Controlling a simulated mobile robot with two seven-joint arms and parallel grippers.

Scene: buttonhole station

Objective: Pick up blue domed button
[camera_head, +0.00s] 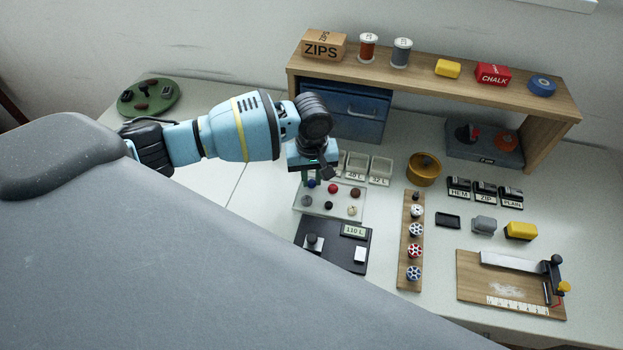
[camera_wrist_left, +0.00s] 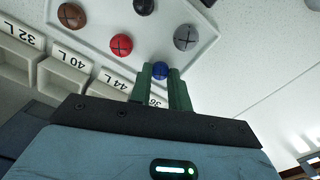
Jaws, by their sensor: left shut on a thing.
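The blue domed button (camera_wrist_left: 160,69) is between the green fingertips of my left gripper (camera_wrist_left: 164,76) in the left wrist view. In the head view the gripper (camera_head: 312,178) points down over the near-wall row of the pale button tray (camera_head: 340,213), and the blue button (camera_head: 311,184) shows just under its fingers. My left gripper is shut on this button. I cannot tell whether the button still touches the tray. A red button (camera_head: 332,188) and a brown button (camera_head: 355,193) lie beside it. My right gripper is not in view.
Labelled bins (camera_head: 381,168) stand just behind the tray. A dark pad with a 110 L display (camera_head: 354,231) lies in front. A wooden shelf (camera_head: 440,80) rises behind.

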